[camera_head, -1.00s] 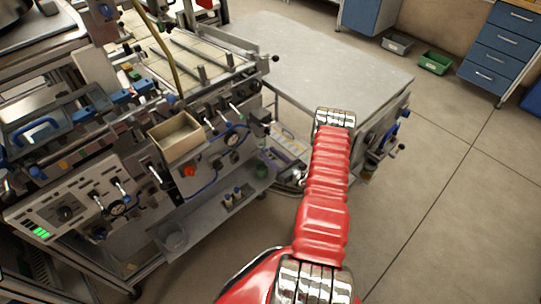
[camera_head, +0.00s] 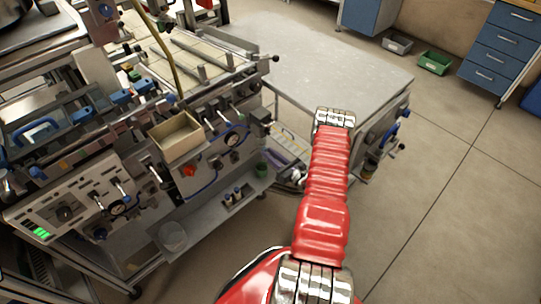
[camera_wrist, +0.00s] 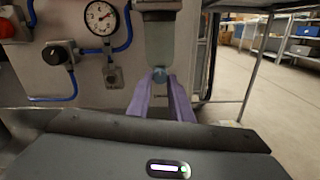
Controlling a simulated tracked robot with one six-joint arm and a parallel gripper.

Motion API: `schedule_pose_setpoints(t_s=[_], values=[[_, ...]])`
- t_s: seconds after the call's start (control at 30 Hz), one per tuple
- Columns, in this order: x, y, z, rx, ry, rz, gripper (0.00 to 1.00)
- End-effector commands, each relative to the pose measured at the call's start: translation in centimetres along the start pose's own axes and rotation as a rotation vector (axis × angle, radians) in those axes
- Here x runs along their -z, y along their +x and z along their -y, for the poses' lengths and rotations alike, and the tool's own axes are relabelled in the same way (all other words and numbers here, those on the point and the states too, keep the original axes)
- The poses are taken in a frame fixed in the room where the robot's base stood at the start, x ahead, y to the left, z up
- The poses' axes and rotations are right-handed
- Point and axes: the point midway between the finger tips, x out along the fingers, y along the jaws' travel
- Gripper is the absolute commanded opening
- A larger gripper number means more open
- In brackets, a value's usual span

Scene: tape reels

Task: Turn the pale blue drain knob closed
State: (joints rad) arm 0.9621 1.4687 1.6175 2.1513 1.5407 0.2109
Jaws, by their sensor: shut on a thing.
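The pale blue drain knob (camera_wrist: 159,74) is small and round. It sits at the lower end of a grey-green translucent vessel (camera_wrist: 160,42) in the wrist view. My gripper (camera_wrist: 159,82) has two purple fingers, with their tips on either side of the knob and closed on it. Only the front of the knob shows between the tips. How far the knob is turned cannot be told. In the head view my red arm reaches down beside the machine, and the knob cannot be made out there.
A pressure gauge (camera_wrist: 100,18), blue hoses and a black knob (camera_wrist: 58,54) are on the machine panel left of my gripper. A metal table (camera_head: 315,50) stands behind my arm. A cream box (camera_head: 176,137) is fixed on the machine's front. Open floor lies to the right.

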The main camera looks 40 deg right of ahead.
Motion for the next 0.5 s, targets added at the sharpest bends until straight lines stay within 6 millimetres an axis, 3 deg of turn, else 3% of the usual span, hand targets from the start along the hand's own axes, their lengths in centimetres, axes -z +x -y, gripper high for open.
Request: schedule_pose_setpoints(t_s=[0.5], values=[[0.06,-0.03,-0.06,-0.002,-0.121,0.0,0.0]])
